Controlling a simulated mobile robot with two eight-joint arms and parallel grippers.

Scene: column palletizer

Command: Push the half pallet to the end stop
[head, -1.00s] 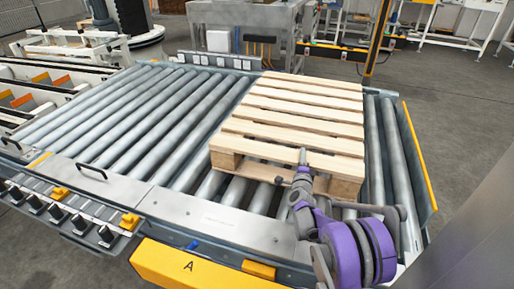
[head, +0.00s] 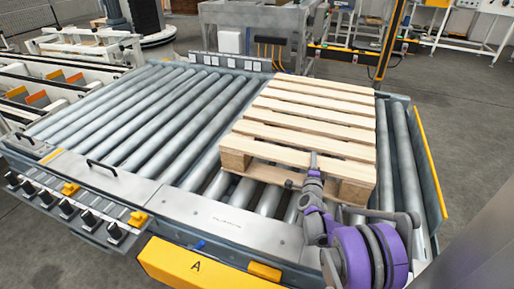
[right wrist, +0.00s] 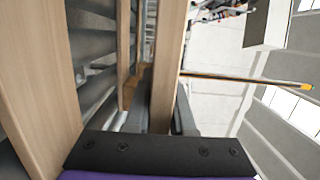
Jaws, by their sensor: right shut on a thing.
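The half pallet (head: 300,122) is pale slatted wood and lies flat on the grey roller conveyor (head: 150,105), towards its right side. My right gripper (head: 302,172) is at the pallet's near edge, shut on one of its boards. In the right wrist view a wooden board (right wrist: 168,60) of the pallet stands between the two grey fingers (right wrist: 158,115). A raised grey plate with a yellow edge (head: 430,165) runs along the conveyor's right side; I cannot tell whether it is the end stop. A few bare rollers lie between it and the pallet. My left gripper is not in view.
Bare rollers fill the conveyor's left part. A yellow beam marked A (head: 195,268) and a row of dark switches (head: 75,212) lie along the near side. A steel cabinet (head: 255,30) and a yellow-black post (head: 388,45) stand behind. Open floor lies to the right.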

